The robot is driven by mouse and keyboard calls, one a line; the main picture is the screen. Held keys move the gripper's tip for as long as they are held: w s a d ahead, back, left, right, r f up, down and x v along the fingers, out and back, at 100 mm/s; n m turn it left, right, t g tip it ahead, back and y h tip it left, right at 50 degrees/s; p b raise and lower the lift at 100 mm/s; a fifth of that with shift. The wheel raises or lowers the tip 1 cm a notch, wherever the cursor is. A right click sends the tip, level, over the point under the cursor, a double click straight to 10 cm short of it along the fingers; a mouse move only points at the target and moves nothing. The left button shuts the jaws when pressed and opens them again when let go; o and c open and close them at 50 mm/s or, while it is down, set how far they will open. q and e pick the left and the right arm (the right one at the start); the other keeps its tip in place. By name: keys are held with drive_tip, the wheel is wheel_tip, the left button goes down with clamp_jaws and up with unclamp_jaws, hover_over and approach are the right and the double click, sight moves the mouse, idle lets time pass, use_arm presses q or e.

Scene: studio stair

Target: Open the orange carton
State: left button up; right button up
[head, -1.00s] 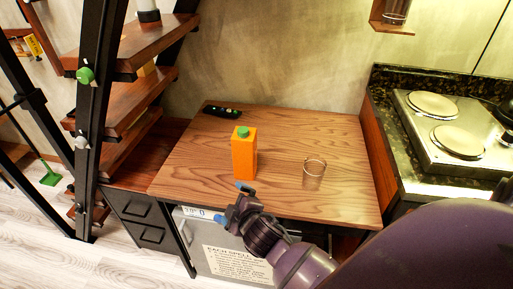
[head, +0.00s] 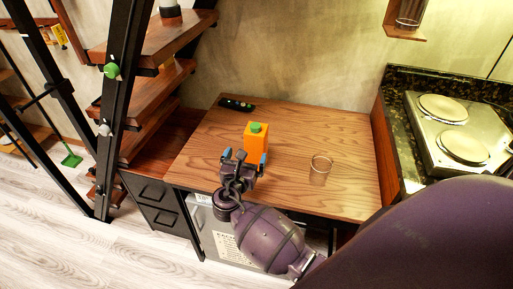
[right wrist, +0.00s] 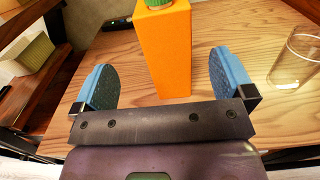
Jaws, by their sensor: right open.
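The orange carton (head: 256,139) stands upright on the wooden table, its green cap (head: 256,127) on top. My right gripper (head: 245,160) is at the near side of the carton, its blue-padded fingers spread apart. In the right wrist view the carton (right wrist: 166,50) stands between and beyond the two open fingers (right wrist: 158,82), with a gap on each side; the cap (right wrist: 158,3) is cut by the top edge. The gripper hides the carton's lower part in the head view. My left gripper is not in view.
A clear glass (head: 320,168) stands right of the carton on the table (head: 345,135). A dark remote-like object (head: 236,105) lies at the back left. A shelf stair (head: 160,90) rises at left; a counter with a cooktop (head: 450,130) stands at right.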

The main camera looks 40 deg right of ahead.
sight(252, 142)
drive_tip(key=x, duration=0.4)
drive_tip(key=shift+w+d, duration=0.2)
drive_tip(key=shift+d, duration=0.05)
drive_tip(key=shift+w+d, duration=0.25)
drive_tip(key=shift+d, duration=0.1)
drive_tip(key=shift+b+x, duration=0.3)
drive_tip(key=shift+x, duration=2.1)
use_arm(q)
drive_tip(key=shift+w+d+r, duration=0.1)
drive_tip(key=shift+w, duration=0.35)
use_arm(e)
drive_tip(key=shift+s+d, duration=0.15)
drive_tip(key=shift+c, duration=0.3)
drive_tip(key=c, duration=1)
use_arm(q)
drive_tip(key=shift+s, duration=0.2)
use_arm(e)
drive_tip(key=shift+r, duration=0.1)
drive_tip(key=c, duration=0.8)
drive_tip(key=shift+o, duration=0.2)
